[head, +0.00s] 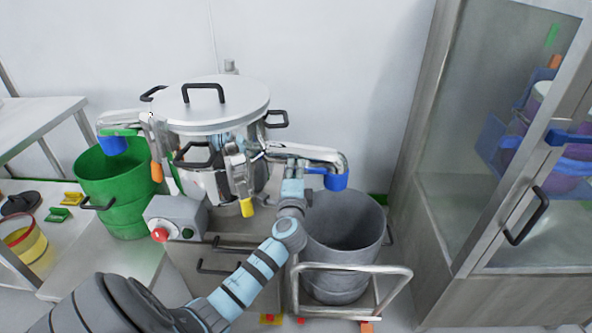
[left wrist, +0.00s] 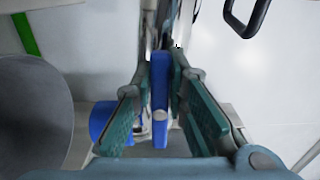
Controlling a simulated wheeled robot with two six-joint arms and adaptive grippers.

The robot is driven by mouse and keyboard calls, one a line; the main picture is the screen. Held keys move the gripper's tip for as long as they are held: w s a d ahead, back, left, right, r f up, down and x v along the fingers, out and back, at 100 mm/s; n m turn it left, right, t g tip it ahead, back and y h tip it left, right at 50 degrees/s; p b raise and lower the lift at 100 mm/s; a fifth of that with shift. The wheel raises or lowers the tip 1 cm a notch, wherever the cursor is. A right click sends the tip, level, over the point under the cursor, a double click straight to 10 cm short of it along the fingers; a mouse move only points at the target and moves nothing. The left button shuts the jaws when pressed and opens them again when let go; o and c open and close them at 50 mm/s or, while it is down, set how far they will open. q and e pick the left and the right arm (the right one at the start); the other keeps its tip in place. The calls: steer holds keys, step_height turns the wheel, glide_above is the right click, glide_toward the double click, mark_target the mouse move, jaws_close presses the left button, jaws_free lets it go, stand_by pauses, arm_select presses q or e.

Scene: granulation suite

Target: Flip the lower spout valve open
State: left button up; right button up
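A steel vessel (head: 190,120) with a flat lid stands at the centre of the head view. A spout (head: 325,154) with a blue outlet (head: 335,181) leaves its right side above a grey bin (head: 345,225). My left gripper (head: 293,168) is at this spout, its fingers largely hidden in the head view. In the left wrist view, a blue valve lever (left wrist: 160,100) stands between the two green-padded fingers (left wrist: 159,85). The fingers are apart, with gaps beside the lever. The blue outlet (left wrist: 103,120) lies left of them. My right gripper is not in view.
Another spout with a blue outlet (head: 112,146) and green lever is above a green bin (head: 115,185) at left. A control box (head: 176,217) with a red button is below the vessel. A rail (head: 355,270) fronts the grey bin. A glass-door cabinet (head: 525,160) stands right.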

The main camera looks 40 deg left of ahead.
arm_select(q)
steer(key=o, duration=0.3)
steer(key=shift+f, duration=0.1)
steer(key=shift+o, duration=0.5)
steer(key=v, duration=1.2)
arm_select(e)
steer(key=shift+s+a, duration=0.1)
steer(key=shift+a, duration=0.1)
arm_select(q)
steer(key=shift+w, duration=0.1)
